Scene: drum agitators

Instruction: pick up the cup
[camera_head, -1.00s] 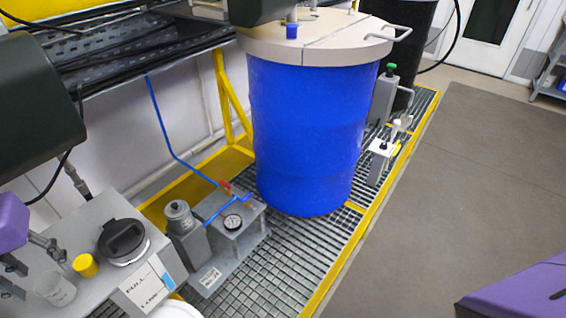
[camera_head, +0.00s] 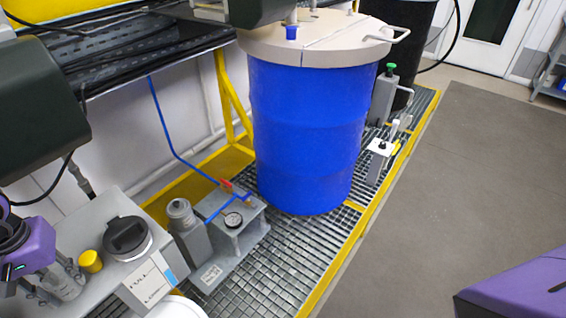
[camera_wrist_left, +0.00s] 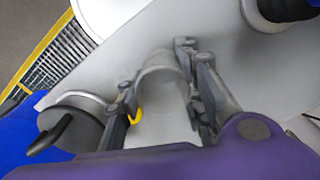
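A clear, see-through cup (camera_head: 66,289) stands on the grey bench top at the lower left of the head view. In the left wrist view the cup (camera_wrist_left: 163,78) shows as a pale rounded shape between the two fingers. My left gripper (camera_head: 58,279), with its purple body, reaches down over it from the left edge. Its fingers (camera_wrist_left: 158,72) are spread, one on each side of the cup. I cannot tell whether they touch it. Part of the cup is hidden by the fingers. My right gripper's fingers are not in view.
A yellow cap-like piece (camera_head: 90,261) and a grey lidded pot with a black top (camera_head: 128,237) stand close beside the cup. A grey pump unit with a gauge (camera_head: 232,232) and a large blue drum (camera_head: 305,135) stand on the grating to the right.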

